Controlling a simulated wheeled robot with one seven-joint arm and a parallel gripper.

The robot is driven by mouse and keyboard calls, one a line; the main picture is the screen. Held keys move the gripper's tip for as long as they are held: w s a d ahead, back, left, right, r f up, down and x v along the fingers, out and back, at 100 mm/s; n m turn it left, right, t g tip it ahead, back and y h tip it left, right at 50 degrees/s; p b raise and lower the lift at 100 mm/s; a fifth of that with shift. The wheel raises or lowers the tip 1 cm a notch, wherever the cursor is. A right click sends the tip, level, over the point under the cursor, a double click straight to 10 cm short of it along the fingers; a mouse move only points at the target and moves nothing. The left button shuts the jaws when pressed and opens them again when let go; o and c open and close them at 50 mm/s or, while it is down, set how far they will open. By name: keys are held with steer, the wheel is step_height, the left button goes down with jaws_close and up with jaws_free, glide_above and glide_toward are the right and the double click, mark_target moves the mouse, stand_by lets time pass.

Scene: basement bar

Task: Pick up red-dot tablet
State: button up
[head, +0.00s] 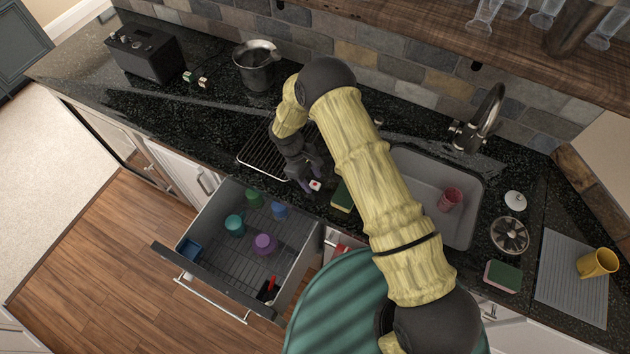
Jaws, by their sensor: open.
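A small white tablet with a red mark on top (315,185) lies near the front edge of the dark counter, in front of the wire rack. My gripper (309,181) points down right at it, with the fingers open around or just beside the tablet. I cannot tell whether a finger touches it. My wrist and fingers hide part of the counter there.
An open drawer (212,281) with several cups juts out just below. A green and yellow sponge (342,197) lies close to the right of my gripper. The wire rack (256,160) is behind left. The sink (470,223) with a red cup (450,199) is farther right.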

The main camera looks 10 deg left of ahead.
steer(key=shift+d+f, duration=0.15)
steer(key=shift+f, duration=0.3)
steer(key=shift+c, duration=0.2)
jaws_close()
